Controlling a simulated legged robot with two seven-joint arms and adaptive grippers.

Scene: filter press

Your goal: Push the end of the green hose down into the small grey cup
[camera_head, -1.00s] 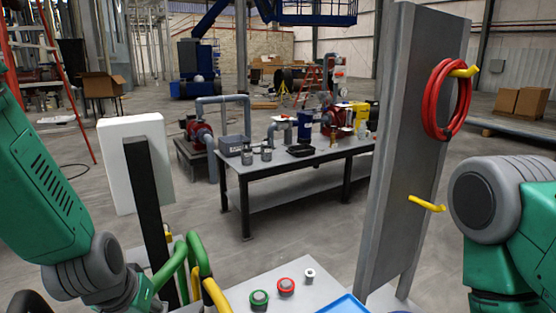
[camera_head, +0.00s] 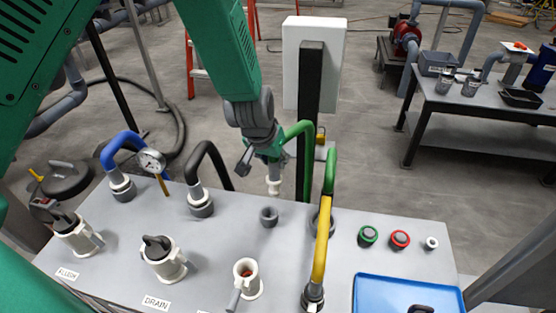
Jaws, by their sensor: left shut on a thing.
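The green hose (camera_head: 329,172) arches up beside the black post, and its pale end (camera_head: 273,186) points down. My left gripper (camera_head: 268,154) is shut on the hose just above that end. The small grey cup (camera_head: 268,216) stands on the grey panel top, below the hose end and slightly toward me. The end is above the cup and apart from it, with a gap between them. My right gripper is not in view.
A yellow hose (camera_head: 322,245) stands right of the cup. A black hose (camera_head: 205,165) and a blue hose (camera_head: 120,145) rise at left. White valves (camera_head: 165,262) line the panel's front. A blue tray (camera_head: 375,290) lies at right.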

